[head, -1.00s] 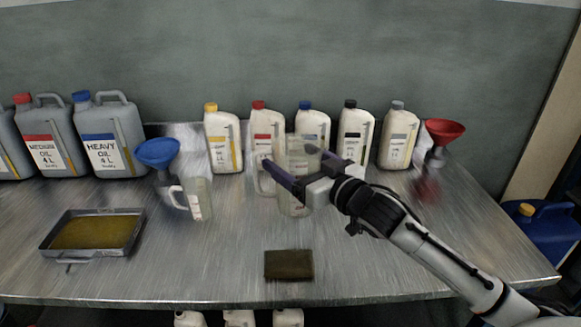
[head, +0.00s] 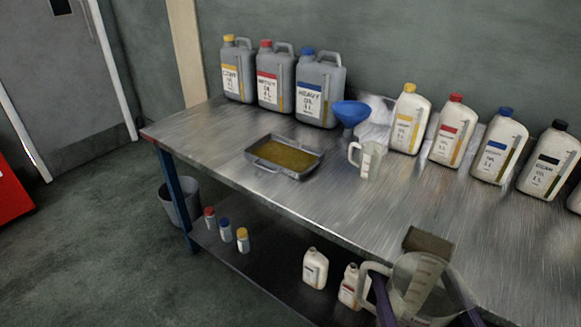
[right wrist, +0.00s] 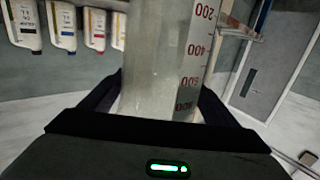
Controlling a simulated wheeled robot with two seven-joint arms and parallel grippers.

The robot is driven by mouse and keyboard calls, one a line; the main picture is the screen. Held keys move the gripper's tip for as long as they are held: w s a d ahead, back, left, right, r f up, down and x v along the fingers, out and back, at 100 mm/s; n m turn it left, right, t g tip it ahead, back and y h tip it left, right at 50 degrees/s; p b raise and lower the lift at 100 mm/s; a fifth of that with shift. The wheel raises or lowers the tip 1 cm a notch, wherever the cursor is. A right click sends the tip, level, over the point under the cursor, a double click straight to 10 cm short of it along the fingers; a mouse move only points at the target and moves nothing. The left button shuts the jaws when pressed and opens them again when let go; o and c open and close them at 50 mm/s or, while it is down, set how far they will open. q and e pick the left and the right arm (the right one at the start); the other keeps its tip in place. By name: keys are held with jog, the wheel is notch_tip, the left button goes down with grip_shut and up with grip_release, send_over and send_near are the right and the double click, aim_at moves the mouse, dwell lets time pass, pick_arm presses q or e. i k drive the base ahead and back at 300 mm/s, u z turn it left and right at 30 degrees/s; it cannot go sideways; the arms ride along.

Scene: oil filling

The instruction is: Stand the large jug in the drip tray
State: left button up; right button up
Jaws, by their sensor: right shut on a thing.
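The large jug (head: 412,283), clear with a handle on its left, is at the bottom right of the head view, in front of the bench's front edge. My right gripper (head: 428,312) is shut on it, with dark fingers on either side. In the right wrist view the jug (right wrist: 157,70) looks clear, with red graduation numbers, between the fingers (right wrist: 160,100). Its base is out of the head view. The drip tray (head: 262,163), a shallow metal pan with brownish-yellow oil, stands on the bench left of centre, far from the jug. My left gripper is not in view.
A small jug (head: 369,163) and a blue funnel (head: 350,114) stand right of the tray. Grey oil cans (head: 318,90) stand behind it, white bottles (head: 450,133) at the back right. A brown block (head: 428,241) lies near the front edge. Bench between tray and block is clear.

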aim_at(278, 157)
jog(key=u, duration=0.25)
jog(key=k, duration=0.4)
jog(key=u, duration=1.1)
jog(key=i, duration=0.85)
jog(key=z, duration=0.8)
jog(key=i, duration=0.95)
jog(key=z, duration=0.15)
